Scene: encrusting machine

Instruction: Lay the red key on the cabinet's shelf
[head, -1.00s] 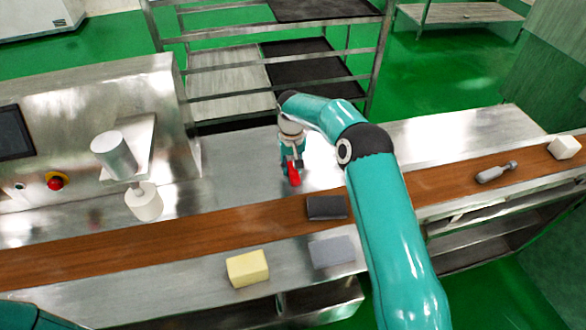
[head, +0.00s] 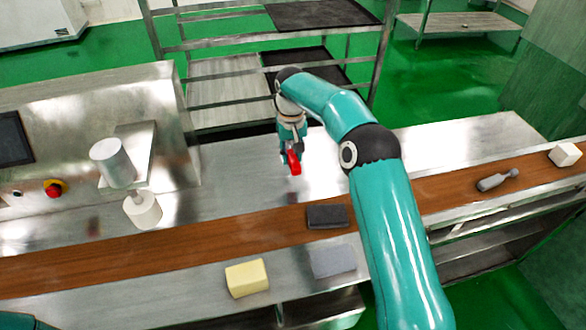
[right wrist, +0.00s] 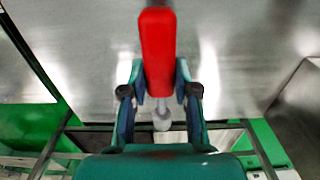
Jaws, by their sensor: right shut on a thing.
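The red key (head: 294,162) is held in my right gripper (head: 290,150), above the steel worktop (head: 235,190). In the right wrist view the key (right wrist: 158,50) shows as a red block with a thin grey shaft and a rounded grey end. The gripper's two fingers (right wrist: 159,92) close on it from both sides. The key looks clear of the worktop, but the gap is hard to judge. Open steel shelving (head: 490,232) shows under the counter at the right; I cannot tell whether this is the cabinet's shelf. My left gripper is out of view.
A wooden strip (head: 120,250) runs along the counter. A machine stands left, a tray rack (head: 215,75) behind.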

